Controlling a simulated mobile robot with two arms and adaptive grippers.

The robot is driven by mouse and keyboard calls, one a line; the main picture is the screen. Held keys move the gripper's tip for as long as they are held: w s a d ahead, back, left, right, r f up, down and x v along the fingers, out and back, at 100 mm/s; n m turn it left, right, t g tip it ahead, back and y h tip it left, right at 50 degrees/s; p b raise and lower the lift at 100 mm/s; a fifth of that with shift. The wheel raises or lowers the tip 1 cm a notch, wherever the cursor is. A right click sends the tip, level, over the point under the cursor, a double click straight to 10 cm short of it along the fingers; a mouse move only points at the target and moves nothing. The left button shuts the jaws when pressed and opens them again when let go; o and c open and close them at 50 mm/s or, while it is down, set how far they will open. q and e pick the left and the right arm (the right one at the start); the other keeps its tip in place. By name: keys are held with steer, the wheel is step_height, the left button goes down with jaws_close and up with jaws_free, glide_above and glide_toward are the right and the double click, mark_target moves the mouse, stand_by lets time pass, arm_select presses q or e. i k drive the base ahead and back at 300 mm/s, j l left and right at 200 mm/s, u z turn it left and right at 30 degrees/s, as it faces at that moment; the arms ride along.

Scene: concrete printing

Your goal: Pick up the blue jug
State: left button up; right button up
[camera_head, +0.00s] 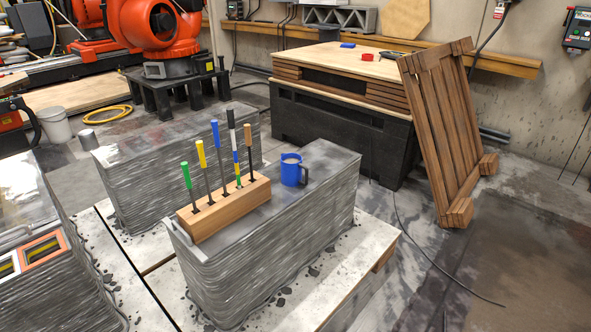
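A blue jug (291,170) stands upright on the top of a grey layered concrete block (322,165) in the middle of the view. Its dark handle points to the right, and something pale shows at its open top. It stands just right of a wooden tool holder, with a small gap between them. Neither of my grippers shows in this view.
The wooden holder (225,210) carries several upright tools with coloured handles, close left of the jug. More concrete blocks (165,165) stand to the left. A wooden pallet (445,130) leans against a dark workbench (345,135) behind. The block top right of the jug is clear.

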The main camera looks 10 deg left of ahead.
mark_target(291, 164)
steer(key=i+l+u, duration=0.1)
steer(key=l, duration=0.25)
steer(key=i+l+u, duration=0.1)
steer(key=i+l, duration=0.2)
steer(key=i+l+u, duration=0.1)
steer(key=l, duration=0.35)
steer(key=i+l+u, duration=0.1)
steer(key=i+l, duration=0.2)
steer(key=i+l+u, duration=0.1)
steer(key=l, duration=0.4)
